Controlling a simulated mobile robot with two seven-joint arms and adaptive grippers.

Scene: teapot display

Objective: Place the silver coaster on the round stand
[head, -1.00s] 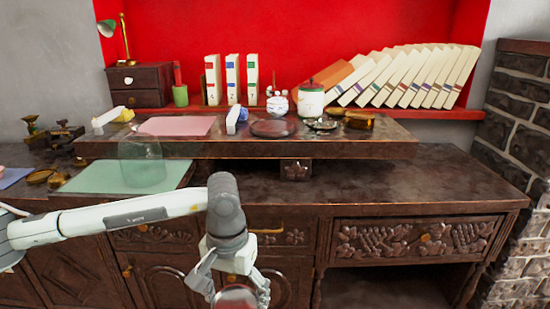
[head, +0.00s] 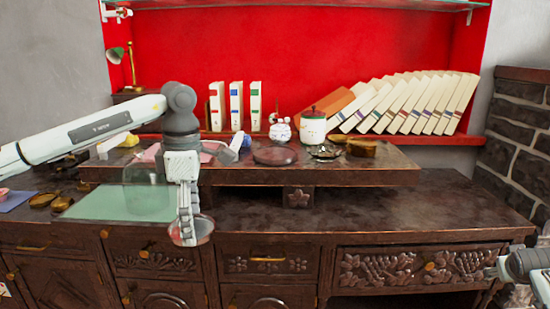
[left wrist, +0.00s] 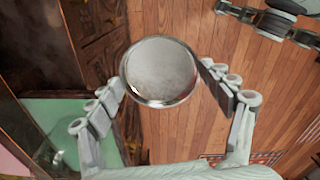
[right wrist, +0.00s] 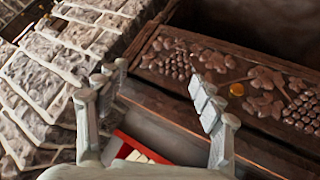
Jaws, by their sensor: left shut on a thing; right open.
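The silver coaster (left wrist: 160,72) is a round, shiny disc with a raised rim. My left gripper (left wrist: 162,80) is shut on its edges, one finger on each side. In the head view the coaster (head: 203,231) and left gripper (head: 187,228) hang in front of the cabinet, near its top edge. The round stand (head: 275,156) looks like a low dark-brown disc on the raised wooden shelf, behind and to the right of the gripper. My right gripper (right wrist: 156,92) is open and empty in the right wrist view, near the carved drawer front.
The raised shelf (head: 350,178) also bears a white lidded jar (head: 313,127), a small white pot (head: 280,131), a dark metal dish (head: 325,152) and a white block (head: 240,141). A green mat (head: 120,205) and glass jar are beside my left arm. The right cabinet top (head: 420,205) is clear.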

